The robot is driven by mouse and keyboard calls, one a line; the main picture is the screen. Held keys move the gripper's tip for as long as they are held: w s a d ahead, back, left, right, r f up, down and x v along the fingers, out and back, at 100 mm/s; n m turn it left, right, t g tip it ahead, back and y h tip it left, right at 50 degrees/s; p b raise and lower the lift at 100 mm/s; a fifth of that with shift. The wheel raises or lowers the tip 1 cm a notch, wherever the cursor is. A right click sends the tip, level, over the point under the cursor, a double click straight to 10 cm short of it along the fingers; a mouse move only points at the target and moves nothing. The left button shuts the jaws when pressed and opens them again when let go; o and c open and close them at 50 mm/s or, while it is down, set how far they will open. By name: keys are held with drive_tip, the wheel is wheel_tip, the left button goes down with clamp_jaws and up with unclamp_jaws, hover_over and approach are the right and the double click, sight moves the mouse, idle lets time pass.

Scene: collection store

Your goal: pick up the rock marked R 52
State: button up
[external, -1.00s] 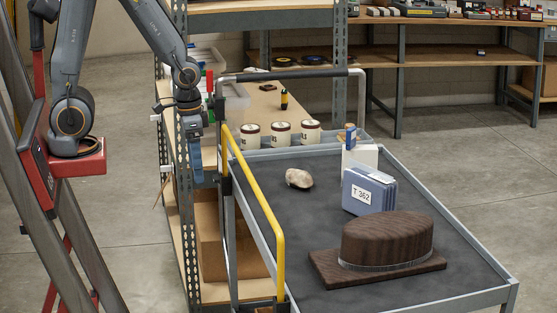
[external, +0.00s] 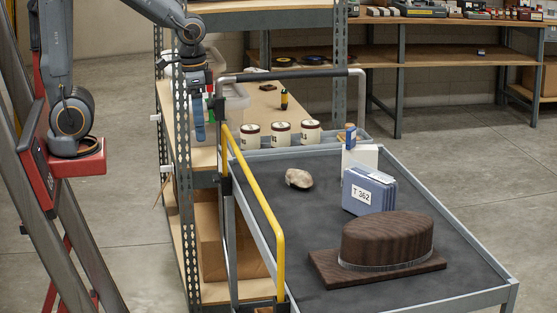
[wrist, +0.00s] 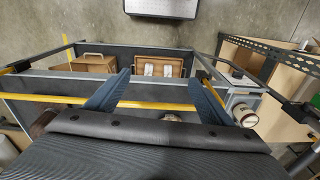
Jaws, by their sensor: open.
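A pale, brownish rock (external: 298,179) lies on the dark top of the cart, left of the blue boxes. No marking can be read on it, so I cannot tell whether it is R 52. My gripper (external: 199,132) is in the air left of and above the rock, in front of the wooden shelf, fingers pointing down. It is apart from the rock and holds nothing. In the wrist view my two blue fingers (wrist: 160,76) are spread apart with nothing held between them. I cannot make out the rock for sure there.
The cart (external: 465,225) has a yellow rail (external: 262,205) on its left side. Several lidded jars (external: 281,133) stand at its back. Blue boxes labelled T 362 (external: 369,191) and a dark brown hat-shaped block (external: 387,239) stand right of the rock. A slotted shelf post (external: 184,190) is beside my gripper.

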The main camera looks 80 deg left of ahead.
drive_tip(key=w+a+r+m+y, duration=0.1)
drive_tip(key=w+a+m, duration=0.1)
drive_tip(key=w+m, duration=1.05)
drive_tip(key=m+y, duration=0.2)
drive_tip(key=m, duration=0.3)
hover_over(301, 173)
drive_tip(key=d, duration=0.2)
drive_tip(key=shift+g, duration=0.4)
wheel_tip(301, 173, down, 13)
drive_tip(key=shift+f, duration=0.2)
drive_tip(key=shift+p+x, duration=1.1)
drive_tip(key=shift+x, duration=2.8)
drive_tip(key=shift+a, duration=0.1)
drive_tip(key=c, duration=1.6)
